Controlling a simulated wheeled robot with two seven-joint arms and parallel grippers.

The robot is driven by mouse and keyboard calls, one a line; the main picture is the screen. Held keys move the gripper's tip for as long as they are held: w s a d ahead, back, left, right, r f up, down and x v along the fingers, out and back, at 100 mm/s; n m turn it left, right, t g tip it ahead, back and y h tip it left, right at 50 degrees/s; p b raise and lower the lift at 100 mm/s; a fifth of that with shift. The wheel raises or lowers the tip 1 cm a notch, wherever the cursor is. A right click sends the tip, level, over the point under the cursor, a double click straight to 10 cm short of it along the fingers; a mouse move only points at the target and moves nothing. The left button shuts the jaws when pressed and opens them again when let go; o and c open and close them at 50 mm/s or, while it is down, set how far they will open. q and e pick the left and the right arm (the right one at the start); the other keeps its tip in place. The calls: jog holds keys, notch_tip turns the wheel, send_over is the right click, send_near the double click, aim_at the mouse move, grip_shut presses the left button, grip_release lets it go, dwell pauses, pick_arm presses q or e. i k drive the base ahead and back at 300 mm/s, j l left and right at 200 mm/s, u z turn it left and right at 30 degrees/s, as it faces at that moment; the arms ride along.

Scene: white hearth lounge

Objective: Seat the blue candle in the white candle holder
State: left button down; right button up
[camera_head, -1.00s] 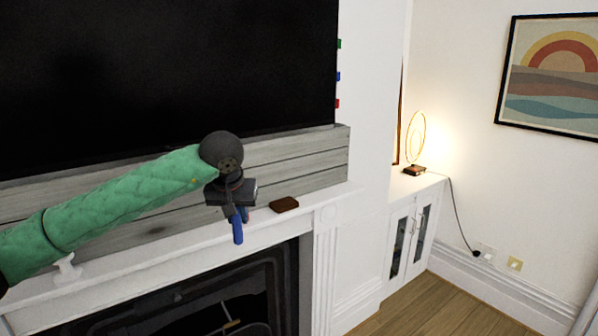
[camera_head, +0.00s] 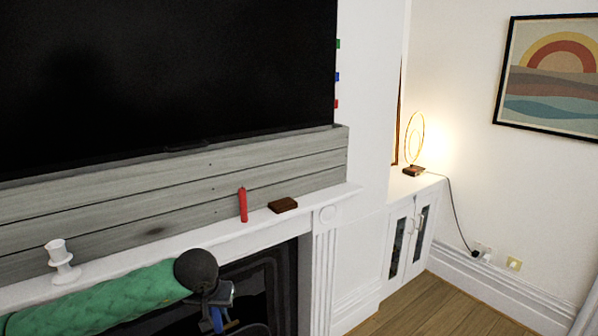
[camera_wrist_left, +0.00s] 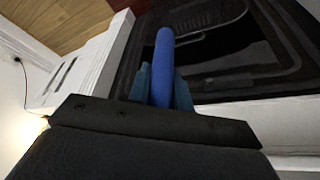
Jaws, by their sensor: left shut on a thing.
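The white candle holder (camera_head: 62,262) stands upright and empty on the left part of the mantel shelf. My left gripper (camera_head: 217,322) is below the mantel's front edge, in front of the fireplace opening, to the right of the holder and lower than it. It is shut on the blue candle (camera_wrist_left: 163,72). In the left wrist view the candle sticks out between the two fingers (camera_wrist_left: 160,88). In the head view only a small part of the candle shows at the bottom edge. My right gripper is in neither view.
A red candle (camera_head: 243,205) stands upright on the mantel shelf (camera_head: 180,240), with a small brown block (camera_head: 283,205) to its right. A large black screen (camera_head: 170,80) hangs above. The shelf between holder and red candle is clear.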

aim_at(60, 257)
jog(key=u, duration=0.6)
jog(key=i+l+u, duration=0.15)
jog(key=l+u, duration=0.25)
jog(key=l, duration=0.15)
jog(key=l+u, duration=0.85)
jog(key=l, duration=0.3)
